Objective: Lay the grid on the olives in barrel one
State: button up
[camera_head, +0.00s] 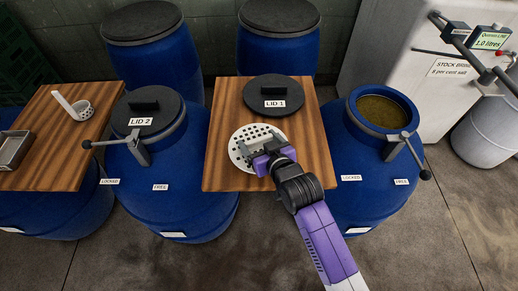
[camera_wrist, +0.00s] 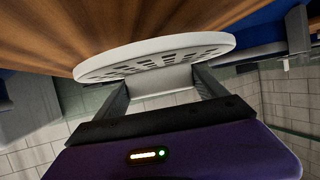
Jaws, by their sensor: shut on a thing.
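The grid (camera_head: 246,143) is a white round disc with holes, over the front part of a wooden board; whether it touches the wood I cannot tell. My gripper (camera_head: 268,150) is shut on the grid, at a pale block on its face that shows between the fingers in the wrist view (camera_wrist: 160,82). The grid's disc fills the upper middle of that view (camera_wrist: 150,52). The open blue barrel (camera_head: 372,170) stands right of the board, with murky greenish-brown liquid (camera_head: 382,111) at its mouth; single olives cannot be made out. Lid 1 (camera_head: 273,96) lies on the board behind the grid.
A clamp lever (camera_head: 405,145) stands at the open barrel's front right rim. The left barrel (camera_head: 180,190) wears lid 2 (camera_head: 148,112). A second board (camera_head: 60,130) holds a white ladle (camera_head: 75,105) and a metal tray (camera_head: 12,150). Two lidded barrels stand behind. A stock brine tank (camera_head: 420,75) is back right.

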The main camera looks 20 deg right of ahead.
jog(key=shift+f, duration=2.4)
jog(key=shift+f, duration=0.15)
jog(key=o, duration=1.5)
jog(key=v, duration=1.2)
jog(key=shift+b, duration=0.4)
